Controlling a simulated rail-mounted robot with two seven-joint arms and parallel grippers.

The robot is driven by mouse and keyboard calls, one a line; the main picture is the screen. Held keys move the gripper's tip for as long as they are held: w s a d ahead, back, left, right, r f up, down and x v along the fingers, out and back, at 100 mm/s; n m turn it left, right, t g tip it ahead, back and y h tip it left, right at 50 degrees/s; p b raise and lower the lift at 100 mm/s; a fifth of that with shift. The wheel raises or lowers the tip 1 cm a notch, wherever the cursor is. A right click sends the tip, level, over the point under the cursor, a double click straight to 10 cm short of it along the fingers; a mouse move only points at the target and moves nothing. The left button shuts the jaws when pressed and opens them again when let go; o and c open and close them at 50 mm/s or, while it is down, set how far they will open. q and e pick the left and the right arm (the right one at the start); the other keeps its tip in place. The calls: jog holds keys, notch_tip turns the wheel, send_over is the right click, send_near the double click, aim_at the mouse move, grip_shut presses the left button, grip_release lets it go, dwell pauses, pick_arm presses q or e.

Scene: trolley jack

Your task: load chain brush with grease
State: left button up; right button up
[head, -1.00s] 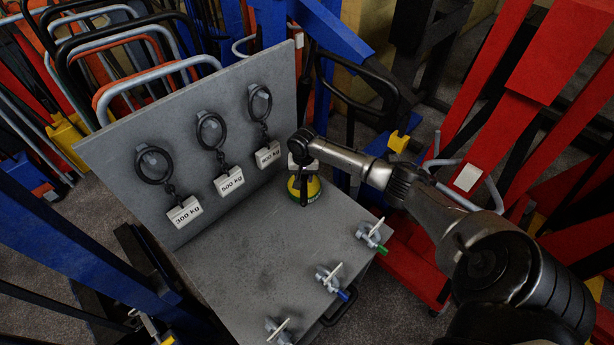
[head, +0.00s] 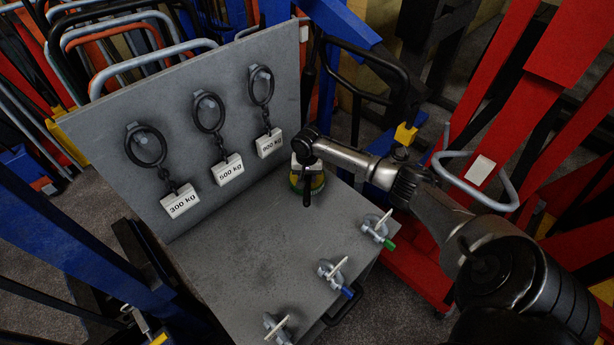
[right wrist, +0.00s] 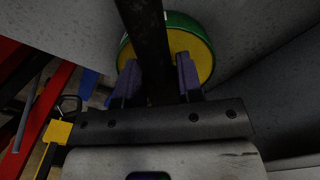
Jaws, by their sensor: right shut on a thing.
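A green tin of yellow grease (head: 320,184) stands on the grey bench near the foot of the back panel. It also shows in the right wrist view (right wrist: 200,55), round and seen from above. My right gripper (head: 307,172) points down at the tin and is shut on the dark handle of the brush (head: 307,193). In the right wrist view the handle (right wrist: 147,40) runs between the two purplish fingers (right wrist: 159,84) and over the tin. The bristles cannot be made out, and whether the brush touches the grease cannot be told. My left gripper is not in view.
The back panel (head: 185,115) carries chains with rings and tags for 300, 500 and 800 kg. Several shackles (head: 333,274) lie along the bench's front edge. The middle of the bench top (head: 250,250) is clear. Red jacks (head: 560,60) crowd the right.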

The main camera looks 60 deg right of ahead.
dwell(0.5)
jog(key=shift+f, duration=0.3)
dwell(0.4)
jog(key=shift+f, duration=0.15)
dwell(0.5)
dwell(0.7)
jog(key=shift+f+p, duration=0.1)
jog(key=shift+p, duration=0.25)
dwell(0.6)
dwell(0.7)
